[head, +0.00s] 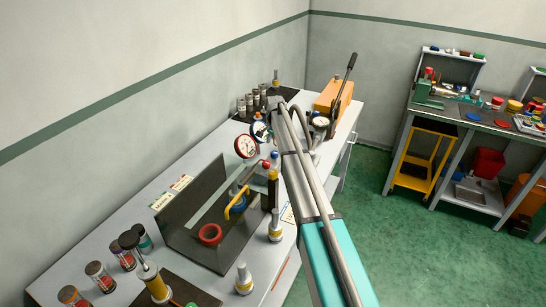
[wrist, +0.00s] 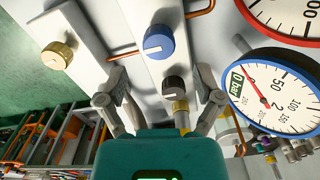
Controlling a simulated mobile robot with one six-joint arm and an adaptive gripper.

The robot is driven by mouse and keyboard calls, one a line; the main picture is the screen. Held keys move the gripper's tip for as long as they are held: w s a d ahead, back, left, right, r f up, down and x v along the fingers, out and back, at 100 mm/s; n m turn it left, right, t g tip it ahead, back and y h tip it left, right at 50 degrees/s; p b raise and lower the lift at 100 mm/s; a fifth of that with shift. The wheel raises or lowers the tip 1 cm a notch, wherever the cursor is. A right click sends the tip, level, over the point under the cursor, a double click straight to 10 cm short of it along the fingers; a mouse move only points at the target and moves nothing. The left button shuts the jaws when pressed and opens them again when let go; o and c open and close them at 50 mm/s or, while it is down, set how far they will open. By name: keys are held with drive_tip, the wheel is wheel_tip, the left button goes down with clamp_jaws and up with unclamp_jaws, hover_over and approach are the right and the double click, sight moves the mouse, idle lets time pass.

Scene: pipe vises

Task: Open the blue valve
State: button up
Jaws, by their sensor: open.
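The blue valve knob (wrist: 158,42) is in the upper middle of the wrist view, mounted on a pale panel, with a white mark on its face. My gripper (wrist: 161,78) is open, its two fingers spread to the left and right. The blue knob lies beyond the fingertips, roughly centred between them, and neither finger touches it. A small black knob (wrist: 173,87) on a brass fitting shows between the fingers. In the head view my arm reaches to the back of the bench, and I cannot make out the blue knob or the fingers clearly there.
A brass knob (wrist: 57,55) sits left of the blue one. Copper pipe (wrist: 122,55) runs beside it. A blue-rimmed gauge (wrist: 275,90) stands close to the right finger, with a red-rimmed gauge (wrist: 285,18) above. An orange pump (head: 330,95) with a lever stands on the bench (head: 345,125).

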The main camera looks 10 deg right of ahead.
sight(275, 152)
drive_tip(key=shift+f+b, duration=2)
drive_tip(key=shift+f, duration=0.3)
